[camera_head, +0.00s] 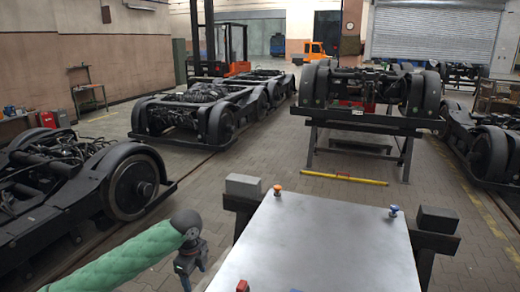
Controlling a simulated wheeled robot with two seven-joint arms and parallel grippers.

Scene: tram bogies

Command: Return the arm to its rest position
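My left arm (130,262), in a green padded sleeve with a dark wrist joint, reaches in from the lower left. My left gripper (188,268) is dark and hangs down just left of the metal-topped table (320,240), apart from it as far as I can see. Its fingers are small and dark, so I cannot tell whether they are open or shut. No held object shows. My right arm and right gripper are not in view.
Orange (278,189) and blue (394,211) knobs stand on the table. Bogies stand left (85,180), behind and right; one rests on a stand (365,130).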

